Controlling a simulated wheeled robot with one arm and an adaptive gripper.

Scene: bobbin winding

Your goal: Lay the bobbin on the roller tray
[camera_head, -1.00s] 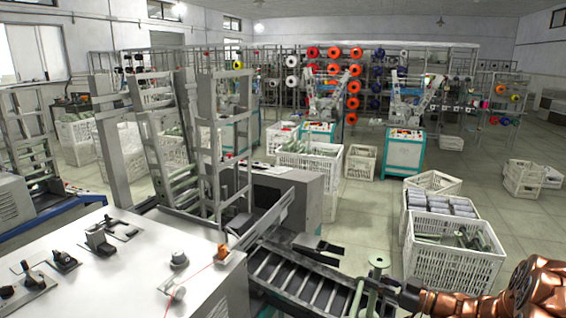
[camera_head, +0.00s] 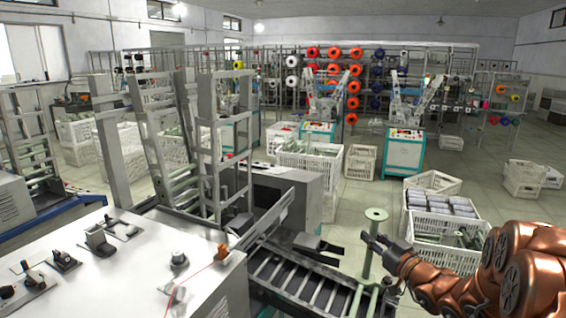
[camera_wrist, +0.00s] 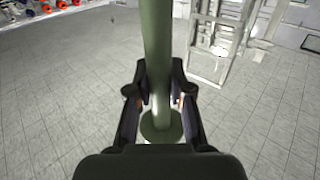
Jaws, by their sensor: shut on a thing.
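A pale green bobbin (camera_head: 369,250), a thin shaft with round flanged ends, stands nearly upright at the right end of the roller tray. My gripper (camera_head: 372,240) is shut on its shaft below the top flange. In the wrist view, the shaft (camera_wrist: 157,60) runs between the fingers of my gripper (camera_wrist: 160,100), with a round flange beyond them. The roller tray (camera_head: 295,279) is a dark frame with several pale crosswise rollers. The bobbin appears in front of or above its right end; I cannot tell the gap.
A white machine cabinet (camera_head: 130,270) with knobs and levers stands left of the tray. A dark flat bracket (camera_head: 318,246) juts over the tray's back edge. White crates (camera_head: 450,262) stand on the floor behind my arm. Open floor lies beyond the tray.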

